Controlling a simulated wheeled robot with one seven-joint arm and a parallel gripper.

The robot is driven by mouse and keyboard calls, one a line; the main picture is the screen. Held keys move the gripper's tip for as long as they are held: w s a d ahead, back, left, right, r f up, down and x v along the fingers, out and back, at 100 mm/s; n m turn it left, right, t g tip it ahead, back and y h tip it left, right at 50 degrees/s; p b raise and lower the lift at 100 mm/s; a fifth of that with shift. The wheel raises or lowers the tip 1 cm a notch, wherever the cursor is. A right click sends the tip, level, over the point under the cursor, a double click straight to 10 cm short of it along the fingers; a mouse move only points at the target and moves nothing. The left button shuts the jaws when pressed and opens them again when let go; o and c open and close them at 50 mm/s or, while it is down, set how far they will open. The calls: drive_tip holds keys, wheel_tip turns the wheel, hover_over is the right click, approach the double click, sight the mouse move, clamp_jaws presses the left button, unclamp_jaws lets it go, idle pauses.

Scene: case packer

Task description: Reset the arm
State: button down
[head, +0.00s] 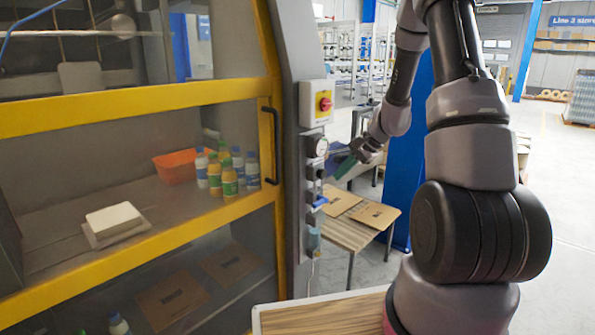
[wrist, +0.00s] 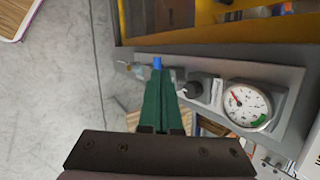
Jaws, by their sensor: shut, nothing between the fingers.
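My gripper (head: 343,165) is at the end of my raised arm, just right of the machine's grey post in the head view. In the wrist view my gripper (wrist: 160,82) has its green fingers together, with nothing seen between them. A small blue fitting (wrist: 157,62) shows just past the fingertips; whether they touch it I cannot tell. A round pressure gauge (wrist: 247,106) and a black knob (wrist: 195,88) are to the right of the fingers. The gauge (head: 317,146) also shows on the post in the head view.
A red and yellow switch (head: 325,103) is on the grey post (head: 296,60). Left of it, a yellow-framed door (head: 140,105) fronts shelves with several bottles (head: 230,182) and an orange bin (head: 176,166). A low table (head: 345,236) holds flat cardboard (head: 374,214). Open floor lies at right.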

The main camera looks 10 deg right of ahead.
drive_tip(key=s+a+r+n+h, duration=0.1)
drive_tip(key=s+a+r+n, duration=0.15)
drive_tip(key=s+r, duration=0.55)
drive_tip(key=s+a+r+n, duration=0.2)
drive_tip(key=s+a+r, duration=0.1)
drive_tip(key=r, duration=0.8)
drive_tip(key=s+r+n+t+h, duration=0.1)
drive_tip(key=s+r, duration=0.3)
drive_tip(key=s, duration=0.4)
drive_tip(key=s+r+n+t+h, duration=0.2)
drive_tip(key=s+r, duration=0.2)
drive_tip(key=s, duration=0.4)
drive_tip(key=shift+s+d+r, duration=0.2)
drive_tip(key=shift+s+r, duration=0.05)
drive_tip(key=shift+r, duration=0.1)
